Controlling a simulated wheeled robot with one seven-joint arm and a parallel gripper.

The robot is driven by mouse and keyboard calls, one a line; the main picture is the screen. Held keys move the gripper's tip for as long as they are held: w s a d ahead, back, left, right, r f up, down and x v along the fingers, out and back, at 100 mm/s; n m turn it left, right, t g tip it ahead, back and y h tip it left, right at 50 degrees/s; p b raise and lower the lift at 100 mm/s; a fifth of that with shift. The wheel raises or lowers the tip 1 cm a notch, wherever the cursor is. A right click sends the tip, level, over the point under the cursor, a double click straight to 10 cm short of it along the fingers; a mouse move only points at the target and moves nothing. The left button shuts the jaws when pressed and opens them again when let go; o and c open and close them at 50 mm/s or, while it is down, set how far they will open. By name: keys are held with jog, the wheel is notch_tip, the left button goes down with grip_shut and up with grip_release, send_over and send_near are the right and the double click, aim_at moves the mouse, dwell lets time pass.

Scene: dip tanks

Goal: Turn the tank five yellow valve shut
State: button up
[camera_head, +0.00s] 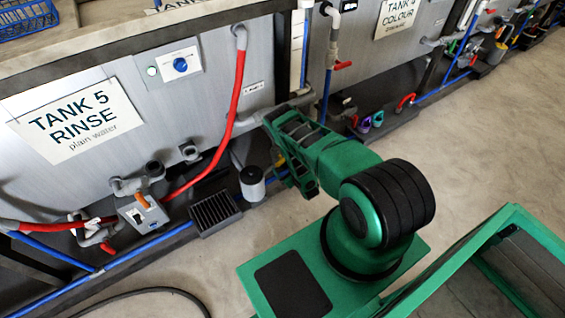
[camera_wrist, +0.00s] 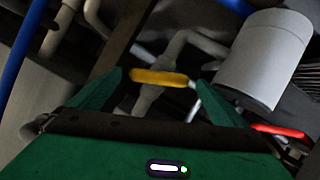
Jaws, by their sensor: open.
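The yellow valve handle (camera_wrist: 159,77) shows in the wrist view as a short bar across a grey pipe fitting. It lies just ahead of my gripper (camera_wrist: 165,90), between the two green fingers. The fingers are spread, with no clear contact on the handle. In the head view my gripper (camera_head: 298,178) is low by the pipework at the right end of tank five, whose front carries a "TANK 5 RINSE" sign (camera_head: 77,115). My arm largely hides the valve there.
A grey-white cylinder (camera_wrist: 264,60) stands close at the right in the wrist view; it also shows in the head view (camera_head: 252,184). A blue pipe (camera_wrist: 24,45) runs at left. A dark grate (camera_head: 215,212) lies on the floor.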

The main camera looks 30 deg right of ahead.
aim_at(283, 160)
jog(key=shift+x, duration=1.85)
jog(key=shift+c, duration=0.6)
jog(key=c, duration=0.9)
jog(key=shift+m+y, duration=1)
jog(key=shift+m, duration=0.6)
jog(key=o, duration=1)
jog(key=v, duration=1)
jog(key=shift+s+d+r, duration=0.1)
jog(key=shift+s+r, duration=0.05)
jog(key=shift+s, duration=0.2)
